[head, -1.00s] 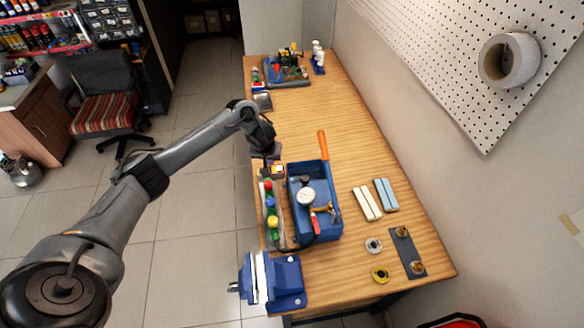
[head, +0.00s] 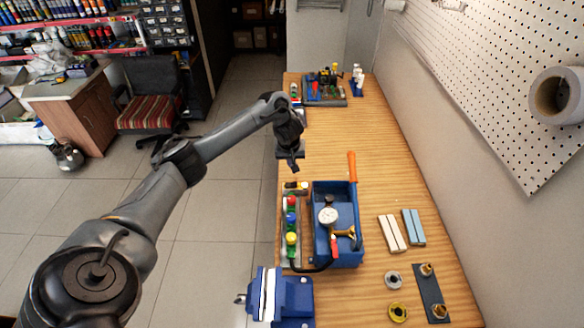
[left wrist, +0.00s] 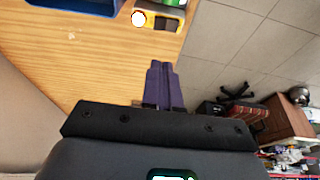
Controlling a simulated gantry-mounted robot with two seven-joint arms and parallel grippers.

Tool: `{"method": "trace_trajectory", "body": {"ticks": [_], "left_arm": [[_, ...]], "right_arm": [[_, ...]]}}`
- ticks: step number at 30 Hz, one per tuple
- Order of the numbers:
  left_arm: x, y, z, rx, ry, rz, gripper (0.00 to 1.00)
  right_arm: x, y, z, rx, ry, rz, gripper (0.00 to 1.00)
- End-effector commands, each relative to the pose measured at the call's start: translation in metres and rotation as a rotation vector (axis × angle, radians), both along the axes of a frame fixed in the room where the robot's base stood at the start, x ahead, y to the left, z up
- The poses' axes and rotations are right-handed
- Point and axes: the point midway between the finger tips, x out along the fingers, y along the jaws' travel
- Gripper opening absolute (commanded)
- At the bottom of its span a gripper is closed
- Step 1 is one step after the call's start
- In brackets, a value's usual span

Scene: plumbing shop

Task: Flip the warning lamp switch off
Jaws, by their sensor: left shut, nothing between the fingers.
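The warning lamp switch box (head: 295,187) is a small yellow block at the table's left edge, just beyond a strip of coloured knobs. In the left wrist view the yellow box (left wrist: 153,21) shows at the top, with a round white, bright-looking lamp (left wrist: 139,18) and a dark switch (left wrist: 166,23) beside it. I cannot tell the switch's position. My left gripper (head: 294,168) is shut and empty, close to the box on its far side and apart from it. Its purple fingers (left wrist: 165,66) lie together below the box in the wrist view. My right gripper is not in view.
The strip with red, blue and yellow knobs (head: 291,238) lies nearer, beside a blue tray (head: 350,258) holding a gauge. A blue vise (head: 297,299) stands at the near edge. The table beyond is mostly clear.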

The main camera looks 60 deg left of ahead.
Motion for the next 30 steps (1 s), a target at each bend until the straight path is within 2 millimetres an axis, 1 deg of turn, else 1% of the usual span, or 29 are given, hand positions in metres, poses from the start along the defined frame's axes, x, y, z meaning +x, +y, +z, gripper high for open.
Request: {"method": "trace_trajectory", "body": {"ticks": [1,9,10,17,21,25,30], "left_arm": [[0.001,0.001,-0.011,-0.001,0.000,0.002,0.00],[0.007,0.009,-0.049,-0.002,0.001,0.002,0.00],[0.008,0.010,-0.051,-0.002,0.003,0.003,0.00],[0.016,0.020,-0.089,-0.001,0.002,0.002,0.00],[0.018,0.018,-0.107,0.000,0.002,0.000,0.00],[0.019,0.017,-0.119,0.000,0.001,0.000,0.00],[0.020,0.017,-0.125,0.001,0.001,0.000,0.00]], "right_arm": [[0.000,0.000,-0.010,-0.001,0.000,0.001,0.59],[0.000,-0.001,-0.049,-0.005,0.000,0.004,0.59],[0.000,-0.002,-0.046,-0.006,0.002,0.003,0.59],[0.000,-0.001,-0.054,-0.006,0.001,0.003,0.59],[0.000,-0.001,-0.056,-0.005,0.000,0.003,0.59],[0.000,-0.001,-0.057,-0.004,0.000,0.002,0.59],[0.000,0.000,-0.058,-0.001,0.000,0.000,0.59]]}}
